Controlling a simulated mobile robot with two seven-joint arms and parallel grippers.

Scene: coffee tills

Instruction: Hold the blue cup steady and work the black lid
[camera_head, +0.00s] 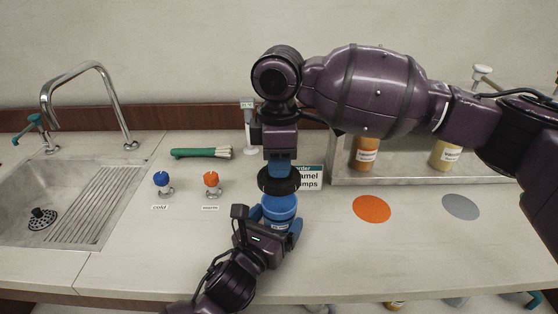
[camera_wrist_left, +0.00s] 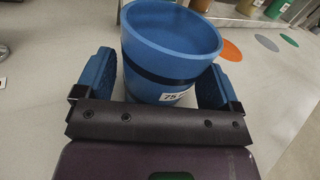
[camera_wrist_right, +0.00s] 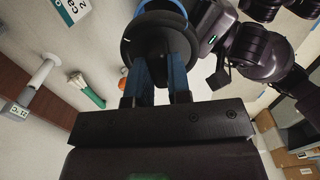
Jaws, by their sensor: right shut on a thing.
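The blue cup (camera_head: 279,209) stands upright near the counter's front and shows open-topped in the left wrist view (camera_wrist_left: 165,45), with a dark band and a label. My left gripper (camera_head: 269,236) has one blue finger on each side of the cup, with a narrow gap visible at the left finger. My right gripper (camera_head: 279,168) points down, shut on the black lid (camera_head: 279,184) by its middle. The lid is above the cup, apart from its rim. In the right wrist view the lid (camera_wrist_right: 133,47) covers most of the cup's blue rim.
A sink (camera_head: 60,200) with a tap is at the left. Blue (camera_head: 161,179) and orange (camera_head: 211,179) knobs stand behind left. A green-handled brush (camera_head: 200,153) lies behind. Orange (camera_head: 372,209) and grey (camera_head: 461,207) discs mark clear counter at the right, before a bottle shelf.

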